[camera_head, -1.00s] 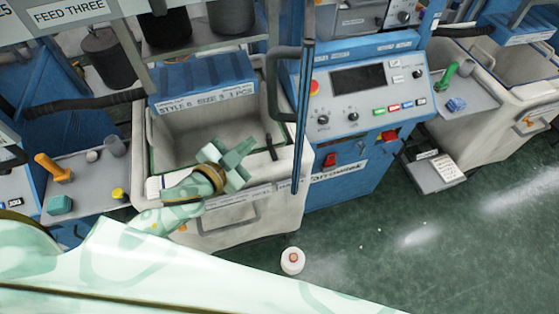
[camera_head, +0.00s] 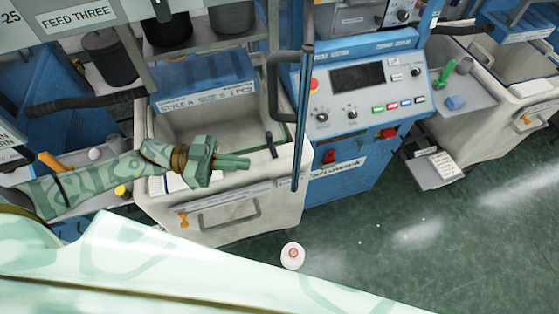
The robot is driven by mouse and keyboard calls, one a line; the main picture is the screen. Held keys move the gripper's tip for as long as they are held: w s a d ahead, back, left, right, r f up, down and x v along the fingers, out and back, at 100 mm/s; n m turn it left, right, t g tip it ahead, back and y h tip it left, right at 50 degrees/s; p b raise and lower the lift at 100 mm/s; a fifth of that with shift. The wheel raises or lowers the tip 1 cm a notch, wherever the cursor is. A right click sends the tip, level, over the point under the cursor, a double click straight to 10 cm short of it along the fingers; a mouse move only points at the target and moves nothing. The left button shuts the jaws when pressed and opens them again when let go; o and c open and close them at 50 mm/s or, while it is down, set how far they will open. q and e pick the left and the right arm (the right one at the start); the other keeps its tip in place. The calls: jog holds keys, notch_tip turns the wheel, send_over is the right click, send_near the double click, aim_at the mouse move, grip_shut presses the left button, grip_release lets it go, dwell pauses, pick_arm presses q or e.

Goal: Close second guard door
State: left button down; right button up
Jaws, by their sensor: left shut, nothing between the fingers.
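A guard door (camera_head: 302,120) stands out from the blue knitting machine and shows nearly edge-on, as a dark, tall narrow edge with a grey bar handle (camera_head: 271,88) on its left side. I cannot tell which door of the row it is. My left gripper (camera_head: 248,163) is shut and empty, pointing right over the front of the white bin, left of the door's lower edge and apart from it in the picture. My left arm comes in from the left. My right gripper is not in view.
A white bin (camera_head: 230,213) stands under the blue box labelled with style and size. A control panel (camera_head: 358,78) is right of the door. A small white round object (camera_head: 293,256) lies on the green floor (camera_head: 400,240), which is open at right.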

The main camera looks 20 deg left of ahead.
pick_arm(q)
jog(key=p+x, duration=0.2)
jog(key=x, duration=0.7)
jog(key=shift+d, duration=0.25)
